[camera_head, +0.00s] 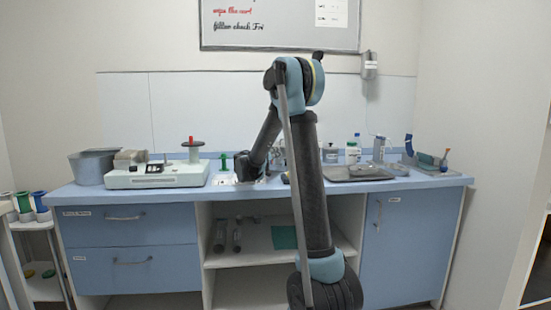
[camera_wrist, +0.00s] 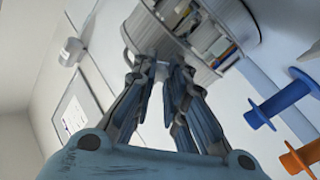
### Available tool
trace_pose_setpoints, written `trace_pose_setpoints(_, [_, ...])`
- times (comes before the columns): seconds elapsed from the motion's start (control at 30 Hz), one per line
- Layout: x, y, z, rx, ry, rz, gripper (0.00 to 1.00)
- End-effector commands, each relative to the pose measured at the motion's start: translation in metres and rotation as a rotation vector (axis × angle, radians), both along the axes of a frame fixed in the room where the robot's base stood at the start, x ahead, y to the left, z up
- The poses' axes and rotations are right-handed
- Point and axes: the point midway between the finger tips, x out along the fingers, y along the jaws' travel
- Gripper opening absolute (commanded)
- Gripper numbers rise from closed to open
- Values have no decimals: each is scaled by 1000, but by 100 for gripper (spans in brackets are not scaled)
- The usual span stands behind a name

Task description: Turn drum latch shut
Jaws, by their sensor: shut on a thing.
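In the wrist view a pale grey round drum (camera_wrist: 146,32) stands just beyond my gripper (camera_wrist: 163,72). Its open side shows several packets and small boxes inside. My gripper's dark fingers reach the drum's near edge and are shut on a small pale piece between the tips, which looks like the drum latch (camera_wrist: 160,66). The fingers hide most of it, so I cannot tell the latch's angle. In the head view my gripper (camera_head: 245,168) is low over the counter's middle. My arm covers much of the area beside it, and the drum is not clear there.
The blue counter (camera_head: 225,195) carries a white device (camera_head: 155,177) and a grey basin (camera_head: 92,166) at the left. A metal tray (camera_head: 358,173) and bottles stand right of my arm. In the wrist view blue (camera_wrist: 275,107) and orange (camera_wrist: 302,158) spools stand at the right.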

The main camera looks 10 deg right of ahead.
Motion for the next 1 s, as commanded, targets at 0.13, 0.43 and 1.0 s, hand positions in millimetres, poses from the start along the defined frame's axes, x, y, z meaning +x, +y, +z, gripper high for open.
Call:
trace_pose_setpoints(0.13, [2, 4, 4, -103, 90, 5, 0])
trace_pose_setpoints(0.43, [7, 9, 9, -319, 278, 6, 0])
trace_pose_setpoints(1.0, [16, 20, 14, -694, 604, 8, 0])
